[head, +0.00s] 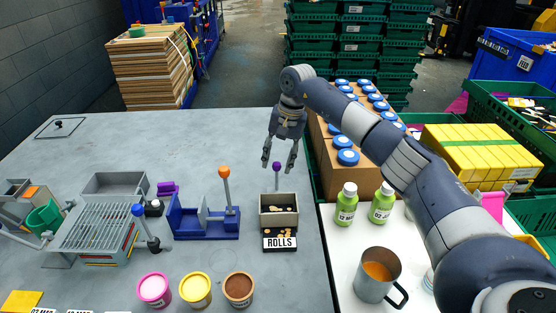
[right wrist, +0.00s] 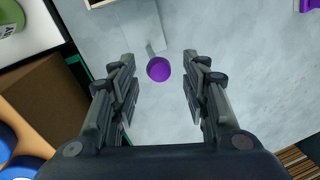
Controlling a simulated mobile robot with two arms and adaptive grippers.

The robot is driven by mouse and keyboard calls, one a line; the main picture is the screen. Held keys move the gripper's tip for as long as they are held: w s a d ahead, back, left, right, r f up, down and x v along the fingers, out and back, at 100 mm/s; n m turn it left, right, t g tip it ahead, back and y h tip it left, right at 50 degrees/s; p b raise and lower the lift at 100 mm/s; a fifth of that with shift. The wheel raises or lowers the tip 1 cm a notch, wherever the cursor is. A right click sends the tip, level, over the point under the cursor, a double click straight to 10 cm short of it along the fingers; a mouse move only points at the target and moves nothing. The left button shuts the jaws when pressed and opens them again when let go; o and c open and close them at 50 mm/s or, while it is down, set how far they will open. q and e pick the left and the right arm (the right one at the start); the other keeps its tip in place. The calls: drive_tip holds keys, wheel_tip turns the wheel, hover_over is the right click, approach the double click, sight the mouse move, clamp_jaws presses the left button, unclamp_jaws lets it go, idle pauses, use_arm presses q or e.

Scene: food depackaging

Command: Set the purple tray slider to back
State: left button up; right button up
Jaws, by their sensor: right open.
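The purple knob (head: 277,167) of the slider stands on a short grey stem behind the tray (head: 264,212), a small beige-grey box with brownish pieces in it and a ROLLS label at its front. My right gripper (head: 279,166) is open, pointing down above and around the knob's area. In the right wrist view the purple knob (right wrist: 159,69) lies between the two open fingers, a little beyond their tips, and the fingers look clear of it. In that view only an edge of the tray (right wrist: 101,3) shows. My left gripper is not in view.
A blue fixture (head: 205,222) with an orange-knobbed lever (head: 224,172) stands left of the tray. Green bottles (head: 346,205) and a metal mug (head: 378,275) stand on the white table at right. Cups (head: 238,289) stand in front.

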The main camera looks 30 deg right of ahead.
wheel_tip(320, 180, up, 11)
drive_tip(key=s+d, duration=0.1)
drive_tip(key=d, duration=0.1)
drive_tip(key=shift+s, duration=0.1)
idle(0.4)
